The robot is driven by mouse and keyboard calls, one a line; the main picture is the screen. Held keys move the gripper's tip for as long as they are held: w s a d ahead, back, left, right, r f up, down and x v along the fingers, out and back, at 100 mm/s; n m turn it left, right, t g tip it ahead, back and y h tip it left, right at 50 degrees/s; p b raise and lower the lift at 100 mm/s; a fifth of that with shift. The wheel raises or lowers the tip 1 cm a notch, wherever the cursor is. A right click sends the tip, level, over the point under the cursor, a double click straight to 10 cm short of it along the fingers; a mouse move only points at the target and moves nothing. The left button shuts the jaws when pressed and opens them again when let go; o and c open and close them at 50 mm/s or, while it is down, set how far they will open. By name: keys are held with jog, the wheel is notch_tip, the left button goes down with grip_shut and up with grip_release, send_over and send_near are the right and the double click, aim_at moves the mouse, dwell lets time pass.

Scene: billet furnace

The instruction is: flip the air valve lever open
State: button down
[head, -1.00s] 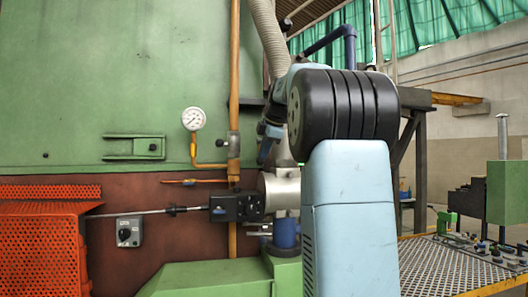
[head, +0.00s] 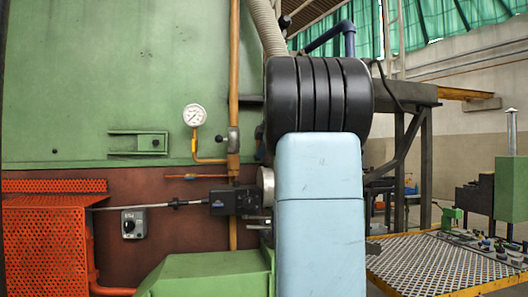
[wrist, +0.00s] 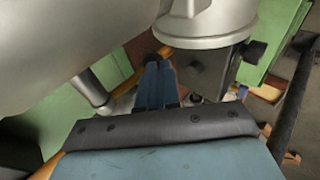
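A copper-coloured pipe (head: 234,60) runs upright up the furnace front in the head view, with a grey valve-like fitting (head: 233,140) on it. Lower down, a thin copper-coloured bar (head: 190,177) sticks out level to the left of the pipe. I cannot tell for sure which part is the air valve lever. My gripper is hidden behind my arm in the head view. In the wrist view my gripper's two blue fingers (wrist: 155,86) lie side by side, shut, with nothing seen between them. They point in below silver, rounded metal parts.
A white-faced gauge (head: 194,115) stands left of the pipe. A black box (head: 235,201) with a rod sits below. A green housing (head: 205,275) and an orange perforated guard (head: 45,240) stand in front. A silver cylinder (wrist: 205,25) is close to my fingers. A mesh-topped table (head: 430,265) stands right.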

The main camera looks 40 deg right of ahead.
jog(key=s+f+v, duration=0.1)
jog(key=f+v, duration=0.1)
jog(key=v, duration=1.1)
jog(key=shift+s+a+r, duration=0.3)
jog(key=shift+s+a, duration=0.15)
jog(key=shift+s, duration=0.2)
jog(key=s+a+f+m+g, duration=0.1)
jog(key=s+a+f+m, duration=0.3)
jog(key=a+f, duration=0.5)
jog(key=s+a+f+m+g+y, duration=0.1)
jog(key=s+a+f+m, duration=0.4)
jog(key=s+a+f, duration=0.4)
jog(key=s+a+f+m+g+y, duration=0.1)
jog(key=s+a+f+m, duration=0.4)
jog(key=a+f, duration=0.6)
notch_tip(320, 180, down, 6)
jog(key=shift+s+r, duration=0.25)
jog(key=shift+s, duration=0.9)
